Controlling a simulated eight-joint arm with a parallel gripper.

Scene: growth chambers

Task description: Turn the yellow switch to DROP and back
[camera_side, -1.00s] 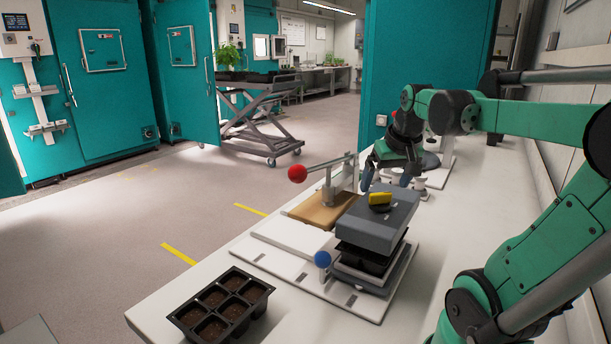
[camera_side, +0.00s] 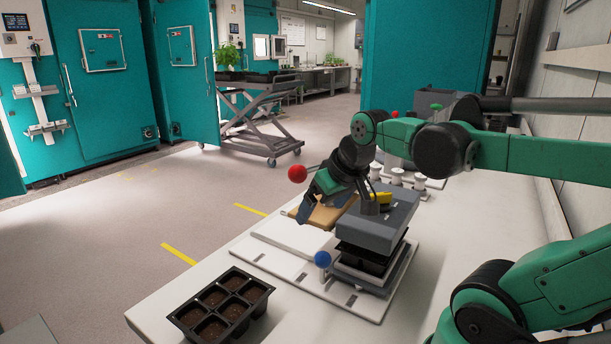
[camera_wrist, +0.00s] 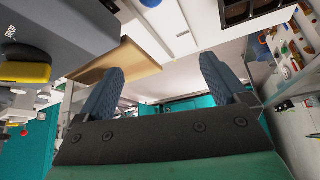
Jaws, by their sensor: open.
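The yellow switch (camera_side: 384,197) sits on top of the grey box (camera_side: 372,228) of the bench device. In the wrist view the switch (camera_wrist: 25,72) is at the left edge, on the grey housing, with a partly readable white label near it. My gripper (camera_side: 307,205) is over the tan block, to the left of the switch and apart from it. Its two blue-grey fingers are wide apart in the wrist view (camera_wrist: 160,85), with nothing between them. My wrist hides the device's lever post in the side view.
A red ball knob (camera_side: 297,173) is just left of my gripper. A blue ball knob (camera_side: 322,259) stands at the device's front. A black seedling tray (camera_side: 221,304) lies at the bench's front left. White posts stand behind the device.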

